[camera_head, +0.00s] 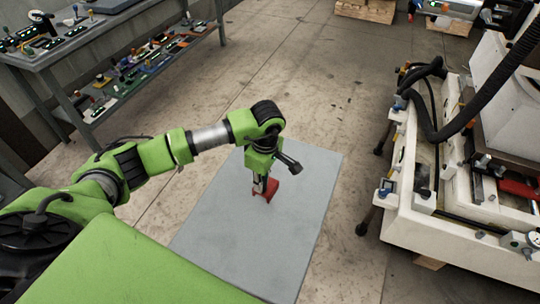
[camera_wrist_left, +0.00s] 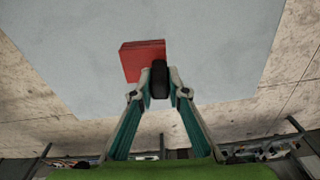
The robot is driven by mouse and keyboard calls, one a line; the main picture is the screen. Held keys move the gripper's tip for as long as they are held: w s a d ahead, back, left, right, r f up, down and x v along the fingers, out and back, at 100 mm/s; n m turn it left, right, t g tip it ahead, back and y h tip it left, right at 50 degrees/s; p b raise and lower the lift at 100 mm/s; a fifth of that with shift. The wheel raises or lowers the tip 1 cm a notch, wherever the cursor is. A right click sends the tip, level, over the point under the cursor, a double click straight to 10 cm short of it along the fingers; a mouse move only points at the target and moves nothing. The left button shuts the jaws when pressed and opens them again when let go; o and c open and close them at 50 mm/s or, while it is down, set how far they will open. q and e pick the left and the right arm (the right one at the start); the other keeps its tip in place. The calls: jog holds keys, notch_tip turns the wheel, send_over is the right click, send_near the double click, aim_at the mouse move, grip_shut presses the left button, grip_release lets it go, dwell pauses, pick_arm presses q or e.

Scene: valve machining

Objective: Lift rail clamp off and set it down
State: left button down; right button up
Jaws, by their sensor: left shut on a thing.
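The rail clamp is a red block (camera_head: 271,186) with a black round knob; in the left wrist view its red body (camera_wrist_left: 141,58) lies just beyond the fingertips. My left gripper (camera_head: 261,186) points down over the grey tabletop (camera_head: 225,235). In the left wrist view its two fingers (camera_wrist_left: 159,86) are closed on the black knob (camera_wrist_left: 159,78) from both sides. The clamp is over the grey surface; whether its underside touches it I cannot tell. Part of the clamp is hidden behind the fingers. My right gripper does not show.
A white machine (camera_head: 405,235) stands at the right, with a black hose (camera_head: 465,125) and a red part (camera_head: 518,188) on it. A workbench (camera_head: 95,42) with many small parts is at the upper left. The grey tabletop around the clamp is clear.

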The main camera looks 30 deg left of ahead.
pick_arm(q)
jog(key=shift+w+a+r+n, duration=0.2)
jog(key=shift+w+r+n, duration=0.1)
jog(key=shift+w+n, duration=0.3)
jog(key=shift+w+a, duration=0.15)
jog(key=shift+w, duration=0.1)
jog(key=shift+s+f, duration=0.15)
jog(key=shift+f, duration=0.2)
jog(key=shift+f+b, duration=0.2)
jog(key=shift+b, duration=0.15)
jog(key=shift+s+f, duration=0.1)
jog(key=shift+f, duration=0.25)
notch_tip(320, 180, down, 3)
jog(key=shift+r+b, duration=0.2)
jog(key=shift+b, duration=0.8)
jog(key=shift+f+b, duration=0.5)
jog(key=shift+f, duration=0.6)
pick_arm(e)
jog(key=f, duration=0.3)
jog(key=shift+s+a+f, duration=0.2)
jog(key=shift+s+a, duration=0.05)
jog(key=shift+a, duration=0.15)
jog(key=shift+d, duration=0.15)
